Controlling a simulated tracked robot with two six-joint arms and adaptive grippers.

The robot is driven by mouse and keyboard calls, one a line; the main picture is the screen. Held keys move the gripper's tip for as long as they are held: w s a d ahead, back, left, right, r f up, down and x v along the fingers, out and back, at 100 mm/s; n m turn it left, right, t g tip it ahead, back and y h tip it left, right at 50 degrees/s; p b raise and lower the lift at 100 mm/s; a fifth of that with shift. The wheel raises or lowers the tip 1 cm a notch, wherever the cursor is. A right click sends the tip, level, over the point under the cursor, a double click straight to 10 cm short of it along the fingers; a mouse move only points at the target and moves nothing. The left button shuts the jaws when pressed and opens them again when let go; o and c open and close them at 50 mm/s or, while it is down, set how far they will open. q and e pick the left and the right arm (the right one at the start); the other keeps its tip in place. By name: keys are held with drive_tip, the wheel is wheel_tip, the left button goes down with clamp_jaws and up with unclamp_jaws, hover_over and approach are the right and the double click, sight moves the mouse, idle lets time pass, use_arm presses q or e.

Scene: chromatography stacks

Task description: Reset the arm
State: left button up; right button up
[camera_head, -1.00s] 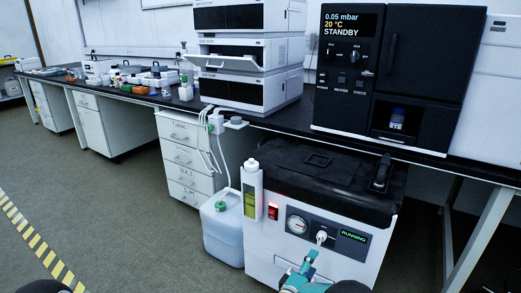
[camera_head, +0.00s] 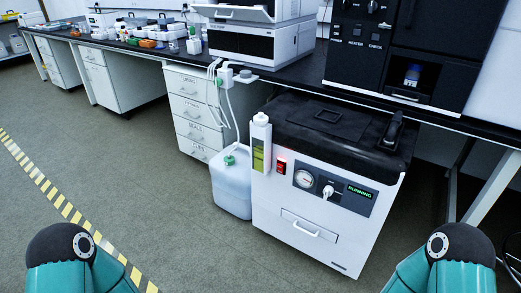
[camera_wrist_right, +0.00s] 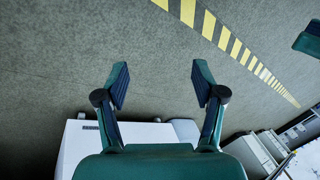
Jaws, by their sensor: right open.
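My right gripper (camera_wrist_right: 160,84) shows in the right wrist view. Its two fingers are wide apart with nothing between them, and grey floor shows behind the gap. My left gripper is not seen in the head view. Teal arm links of mine with black joints stand at the lower left and lower right of the head view. The white pump unit (camera_head: 325,225) stands under the bench, with a gauge, a white knob (camera_head: 328,192) and a green RUNNING display (camera_head: 360,192). No gripper touches it.
A translucent jug (camera_head: 231,190) with tubing stands left of the pump.

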wheel_tip(320, 180, up, 31)
drive_tip(key=s+m+p, duration=0.1)
drive_tip(key=m+p, duration=0.1)
drive_tip(key=p, duration=2.9)
drive_tip(key=shift+a+g, duration=0.15)
drive_tip(key=shift+g, duration=0.25)
drive_tip(key=shift+f, duration=0.1)
